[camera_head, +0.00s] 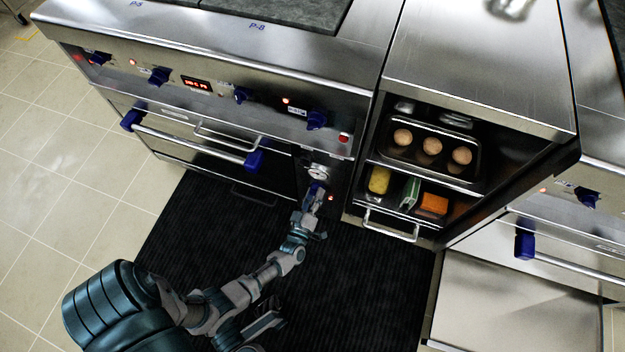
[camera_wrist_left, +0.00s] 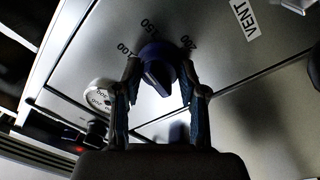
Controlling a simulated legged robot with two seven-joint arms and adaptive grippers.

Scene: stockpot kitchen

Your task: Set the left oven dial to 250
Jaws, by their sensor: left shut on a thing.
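The left oven dial, a dark blue knob (camera_wrist_left: 158,70), sits on a steel panel in the left wrist view. The marks 100, 150 and 200 show around its far side; 250 is not readable. My left gripper (camera_wrist_left: 160,84) is shut on this dial, one finger on each side. In the head view my left gripper (camera_head: 314,196) reaches the small panel right of the oven door, just below a round white gauge (camera_head: 318,171). The dial's pointer direction is hard to tell. A grey part of mine at the bottom may be the right gripper; its jaws are unclear.
Several blue knobs, one of them a stove knob (camera_head: 316,120), line the upper panel. The oven door handle (camera_head: 190,144) sticks out to the left. An open shelf with a tray of round items (camera_head: 432,146) stands right. A dark mat (camera_head: 370,270) covers the floor.

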